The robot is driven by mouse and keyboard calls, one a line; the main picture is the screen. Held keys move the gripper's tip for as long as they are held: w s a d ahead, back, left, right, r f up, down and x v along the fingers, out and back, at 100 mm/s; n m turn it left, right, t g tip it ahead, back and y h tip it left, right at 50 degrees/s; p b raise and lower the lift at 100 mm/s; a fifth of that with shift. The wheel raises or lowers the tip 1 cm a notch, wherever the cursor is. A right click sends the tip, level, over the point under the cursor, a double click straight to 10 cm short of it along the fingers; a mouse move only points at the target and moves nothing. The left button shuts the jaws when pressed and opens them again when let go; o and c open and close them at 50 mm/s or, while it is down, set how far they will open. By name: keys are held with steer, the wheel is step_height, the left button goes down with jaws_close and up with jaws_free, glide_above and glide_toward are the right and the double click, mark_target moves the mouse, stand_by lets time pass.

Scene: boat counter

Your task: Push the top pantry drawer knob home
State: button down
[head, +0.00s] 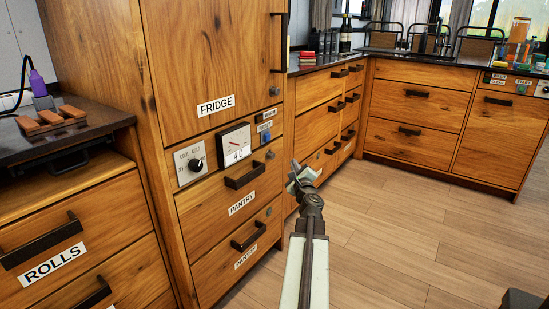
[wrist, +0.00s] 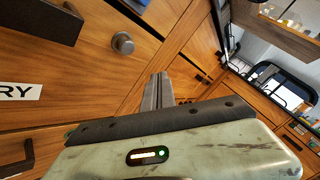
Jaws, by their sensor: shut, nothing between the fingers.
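The top pantry drawer (head: 215,190) is below the fridge panel and its front looks flush with the cabinet. Its round grey knob (head: 270,155) is at the upper right corner of the drawer front. In the wrist view the knob (wrist: 122,43) is unobstructed and stands out from the wood, left of and above my fingertips. My gripper (head: 300,182) is shut and empty, in front of the cabinet's right edge, to the right of and lower than the knob in the head view. In the wrist view its fingers (wrist: 157,92) are together and apart from the knob.
The top drawer's dark bar handle (head: 245,176) juts out left of the knob. The lower pantry drawer has its own handle (head: 249,236) and knob (head: 269,211). A dial panel (head: 235,145) sits above. More drawers (head: 318,125) line the right side.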

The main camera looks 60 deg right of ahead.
mark_target(273, 156)
steer(key=w, duration=0.6)
steer(key=shift+d, duration=0.1)
stand_by(1.6)
steer(key=shift+w, duration=0.1)
steer(key=shift+w, duration=0.4)
steer(key=shift+w, duration=1.4)
stand_by(1.1)
steer(key=shift+s, duration=1.85)
steer(key=shift+s, duration=0.1)
